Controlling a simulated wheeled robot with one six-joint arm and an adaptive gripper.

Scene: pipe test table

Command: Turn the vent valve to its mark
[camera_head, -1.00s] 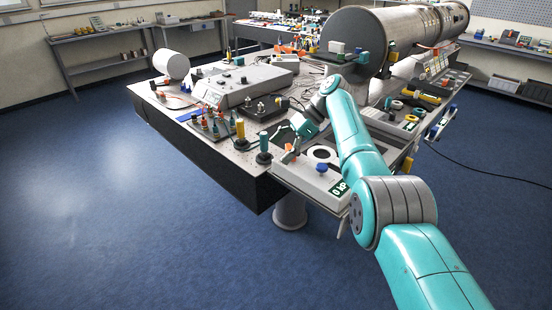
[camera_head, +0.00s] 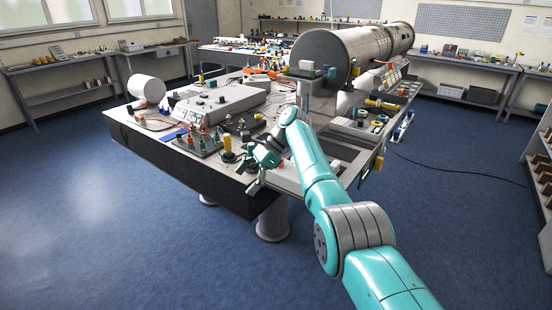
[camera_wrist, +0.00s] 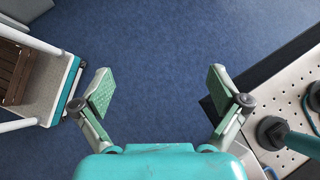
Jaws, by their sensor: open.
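My gripper (camera_head: 253,169) is at the front edge of the pipe test table (camera_head: 180,165) in the head view, near several bottles and posts. In the wrist view my gripper (camera_wrist: 160,86) is open, with green pads spread wide and only blue floor between them. I cannot make out the vent valve or its mark in either view now. My arm and gripper cover much of the front panel, where a blue knob and a "0 kPa" sign showed earlier.
A large metal cylinder (camera_head: 325,52) lies at the back of the table. A grey box unit (camera_head: 215,102) and a small bottle rack (camera_head: 200,143) stand left of my gripper. In the wrist view, a dark-based post (camera_wrist: 272,132) stands close right. The floor (camera_head: 90,220) at front left is clear.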

